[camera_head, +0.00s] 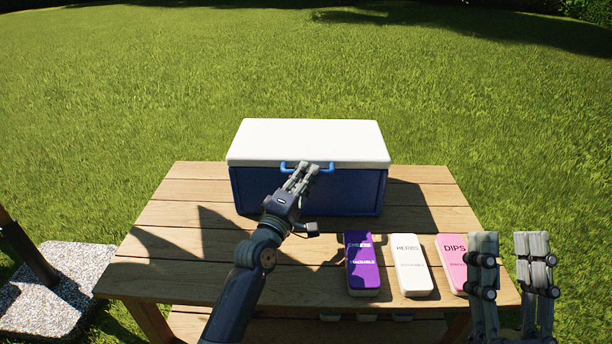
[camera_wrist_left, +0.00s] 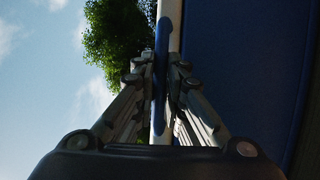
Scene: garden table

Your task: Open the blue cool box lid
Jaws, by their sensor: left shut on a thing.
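The blue cool box (camera_head: 345,192) stands at the back of the wooden table. Its white lid (camera_head: 310,140) lies flat on it and is closed. A light blue handle (camera_head: 286,168) sits on the front edge of the lid. My left gripper (camera_head: 305,172) is at this handle, and in the left wrist view its fingers are on both sides of the blue handle (camera_wrist_left: 161,60), shut on it. The fingers hide the middle of the handle in the head view. My right gripper (camera_head: 508,250) is at the lower right, its two fingers apart and empty, away from the box.
On the table (camera_head: 180,215) in front of the box lie a purple container (camera_head: 362,265), a white container labelled HERBS (camera_head: 411,266) and a pink one labelled DIPS (camera_head: 450,262). The right gripper overlaps the pink one in view. The left table top is clear. Grass surrounds the table.

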